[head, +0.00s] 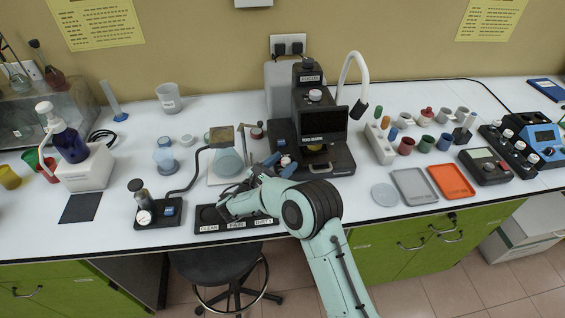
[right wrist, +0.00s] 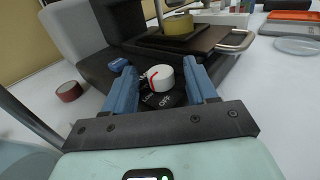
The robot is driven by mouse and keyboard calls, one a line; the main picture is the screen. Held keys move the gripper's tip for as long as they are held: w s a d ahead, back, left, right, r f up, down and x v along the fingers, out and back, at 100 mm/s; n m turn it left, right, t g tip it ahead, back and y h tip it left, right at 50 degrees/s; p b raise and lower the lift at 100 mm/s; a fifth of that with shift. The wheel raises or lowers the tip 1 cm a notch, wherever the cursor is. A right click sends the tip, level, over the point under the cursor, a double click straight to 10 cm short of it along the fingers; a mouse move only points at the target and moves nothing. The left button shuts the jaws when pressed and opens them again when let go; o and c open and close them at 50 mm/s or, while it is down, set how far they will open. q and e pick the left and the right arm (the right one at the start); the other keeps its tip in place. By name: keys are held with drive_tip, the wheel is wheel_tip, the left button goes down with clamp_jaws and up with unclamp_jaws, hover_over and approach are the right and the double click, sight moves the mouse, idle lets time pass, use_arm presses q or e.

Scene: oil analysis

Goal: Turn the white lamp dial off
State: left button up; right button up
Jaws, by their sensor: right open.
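The white lamp dial (right wrist: 160,78) sits on a dark panel at the base of the black instrument (head: 321,122). Its red mark runs toward the lower left, near the LOW label; OFF is printed just below the dial and slightly right. My right gripper (right wrist: 160,68) is open, with one blue finger on each side of the dial and a visible gap to both. In the head view the right gripper (head: 280,165) is at the instrument's front left corner, and the dial shows small between its blue fingers. My left gripper is not in view.
A blue piece (right wrist: 118,64) lies left of the dial. The instrument's stage (right wrist: 190,40) with a metal handle stands behind it. A labelled black tray (head: 208,228) lies under my right wrist. Grey (head: 414,185) and orange (head: 451,181) trays are to the right.

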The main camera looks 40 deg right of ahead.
drive_tip(key=shift+d, duration=0.15)
drive_tip(key=c, duration=1.1)
drive_tip(key=shift+o, duration=0.2)
